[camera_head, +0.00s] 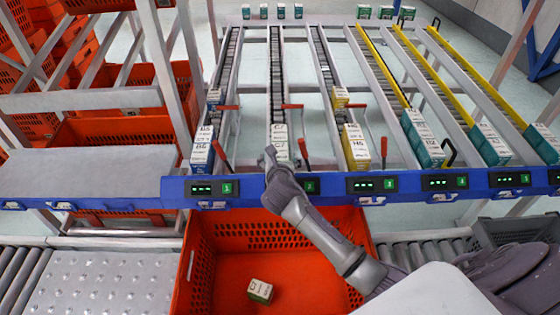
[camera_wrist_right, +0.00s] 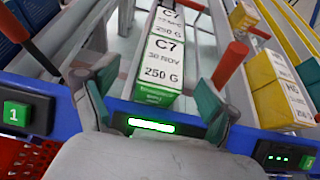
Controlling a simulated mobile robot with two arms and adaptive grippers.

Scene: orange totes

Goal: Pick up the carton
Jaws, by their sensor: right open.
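The carton (camera_head: 280,150) is white on top with a green end and stands at the front of the second flow-rack lane, with another white carton behind it. In the right wrist view the carton (camera_wrist_right: 158,62) reads C7, 30 NOV, 250 G. My right gripper (camera_head: 271,158) is at the lane's front end, just before the carton. In the wrist view the two fingers of my right gripper (camera_wrist_right: 157,100) are apart, on either side of the carton's near end, with a visible gap to it. My left gripper is out of view.
An orange tote (camera_head: 215,230) stands below the rack, with one small carton (camera_head: 260,291) inside. A blue rail (camera_head: 235,190) with displays runs along the rack front. Red levers (camera_head: 303,150) stand beside the lanes. Neighbouring lanes hold blue (camera_head: 202,150), yellow (camera_head: 356,148) and teal (camera_head: 424,140) cartons.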

